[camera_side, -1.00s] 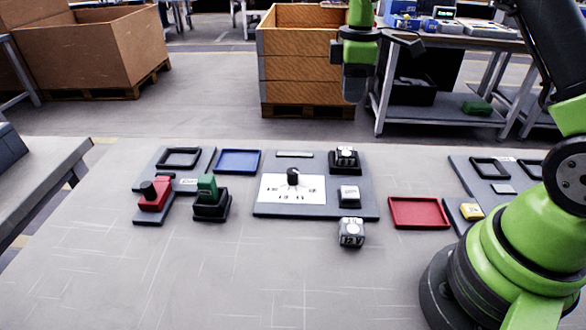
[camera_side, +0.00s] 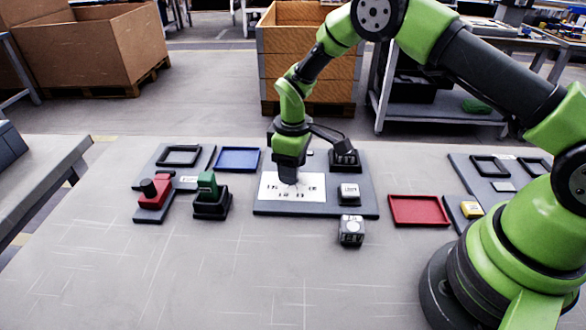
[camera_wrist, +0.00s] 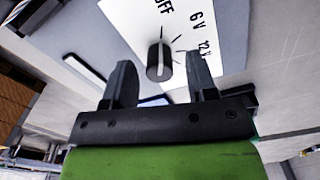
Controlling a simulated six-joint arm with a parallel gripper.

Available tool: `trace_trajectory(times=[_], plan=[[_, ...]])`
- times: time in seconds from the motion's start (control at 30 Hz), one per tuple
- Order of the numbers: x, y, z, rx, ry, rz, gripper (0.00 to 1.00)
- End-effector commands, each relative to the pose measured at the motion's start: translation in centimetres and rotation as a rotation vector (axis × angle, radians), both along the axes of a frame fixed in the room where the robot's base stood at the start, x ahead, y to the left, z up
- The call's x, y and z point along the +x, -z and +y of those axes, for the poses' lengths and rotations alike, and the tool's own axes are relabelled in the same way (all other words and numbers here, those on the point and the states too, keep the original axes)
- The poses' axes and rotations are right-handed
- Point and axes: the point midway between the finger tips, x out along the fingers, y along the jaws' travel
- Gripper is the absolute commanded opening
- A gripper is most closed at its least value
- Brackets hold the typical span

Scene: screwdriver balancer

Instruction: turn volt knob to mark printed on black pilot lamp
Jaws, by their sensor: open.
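The dark volt knob (camera_wrist: 158,62) with a pale pointer line stands on a white dial card (camera_side: 280,191). In the wrist view the card (camera_wrist: 150,25) reads OFF, 6 V and 12 V. My gripper (camera_side: 288,180) is above the dial and hides the knob in the side view. In the wrist view my gripper (camera_wrist: 159,62) is open, with one finger on each side of the knob and gaps visible. A small dark block with a pale printed face (camera_side: 351,230), perhaps the pilot lamp, stands in front of the panel; its print is too small to read surely.
The grey panel (camera_side: 330,210) also bears a pale-topped block (camera_side: 349,193) and a black block (camera_side: 344,160). A red tray (camera_side: 418,211) lies to the right, a blue tray (camera_side: 238,160) to the left. Red (camera_side: 155,193) and green (camera_side: 208,187) parts stand left. The front table is clear.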

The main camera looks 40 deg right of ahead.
Motion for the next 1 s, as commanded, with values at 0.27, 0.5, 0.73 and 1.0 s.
trace_trajectory(times=[0.27,0.5,0.73,1.0], plan=[[0.00,1.17,-0.02,0.000,0.000,-0.001,0.52],[0.00,1.13,-0.02,0.000,-0.001,-0.001,0.29],[0.00,1.12,-0.01,0.000,0.000,-0.001,0.03],[0.00,1.12,-0.01,0.000,0.060,0.000,0.03]])
